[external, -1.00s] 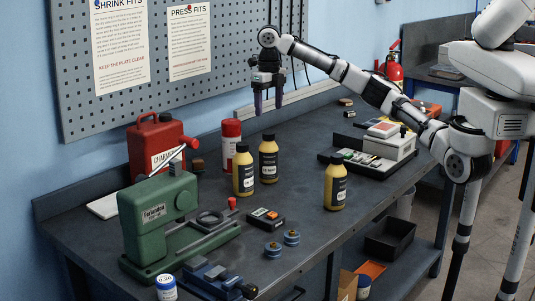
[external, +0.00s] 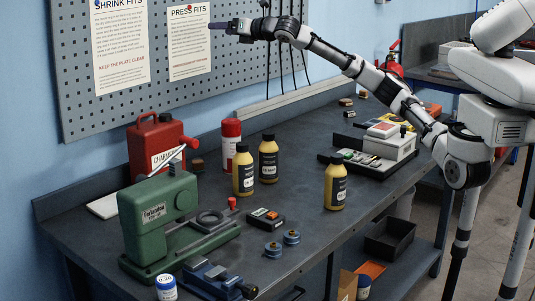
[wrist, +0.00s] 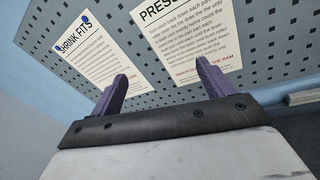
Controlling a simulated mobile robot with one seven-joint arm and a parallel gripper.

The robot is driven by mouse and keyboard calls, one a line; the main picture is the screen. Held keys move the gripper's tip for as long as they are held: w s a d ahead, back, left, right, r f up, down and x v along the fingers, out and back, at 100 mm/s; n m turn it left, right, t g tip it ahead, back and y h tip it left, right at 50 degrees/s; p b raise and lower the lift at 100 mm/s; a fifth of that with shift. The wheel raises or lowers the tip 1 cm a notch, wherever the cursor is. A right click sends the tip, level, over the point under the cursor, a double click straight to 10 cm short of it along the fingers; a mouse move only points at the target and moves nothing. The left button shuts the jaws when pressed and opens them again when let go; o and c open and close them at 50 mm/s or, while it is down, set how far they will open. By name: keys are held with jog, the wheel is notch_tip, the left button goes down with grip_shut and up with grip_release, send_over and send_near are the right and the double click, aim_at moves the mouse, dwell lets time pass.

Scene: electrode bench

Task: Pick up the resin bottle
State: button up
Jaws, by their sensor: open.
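Three yellow bottles with black caps and dark labels stand upright on the bench in the external view: a left one (external: 243,172), a middle one (external: 268,160) and a right one (external: 335,187). The labels are too small to read, so I cannot tell which is the resin bottle. My gripper (external: 213,26) is high above the bench by the pegboard, pointing left, well apart from the bottles. In the wrist view my gripper (wrist: 160,88) shows two purple fingers spread apart with nothing between them. No bottle shows in the wrist view.
A red-and-white spray can (external: 231,143) and a red jerrycan (external: 158,148) stand behind the bottles. A green press (external: 155,220) is at front left. A grey boxed device (external: 390,145) sits at right. The pegboard (external: 110,105) is close to my gripper.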

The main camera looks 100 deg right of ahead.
jog(key=s+a+r+n+t+y+b, duration=0.1)
jog(key=a+r+n+t+y, duration=0.45)
jog(key=a, duration=0.25)
jog(key=s+a+r+n+t+y, duration=0.2)
jog(key=a+r+n+t+y, duration=0.2)
jog(key=a+r+n+y, duration=0.4)
jog(key=s+a+f+n+g+y, duration=0.3)
jog(key=a+n+g+y, duration=0.2)
jog(key=a+n+y, duration=0.5)
jog(key=s+a+f+n+g+b, duration=0.1)
jog(key=s+a+f+n+g, duration=0.55)
jog(key=a+f+g, duration=0.35)
jog(key=m+g+h+b, duration=0.2)
jog(key=g+h, duration=0.7)
jog(key=h, duration=0.5)
send_over(337, 155)
notch_tip(337, 155, down, 21)
notch_tip(337, 155, down, 8)
jog(key=shift+w+f, duration=0.1)
jog(key=shift+f, duration=0.05)
jog(key=shift+f+p, duration=0.65)
jog(key=shift+f, duration=2)
jog(key=shift+r, duration=0.1)
grip_shut()
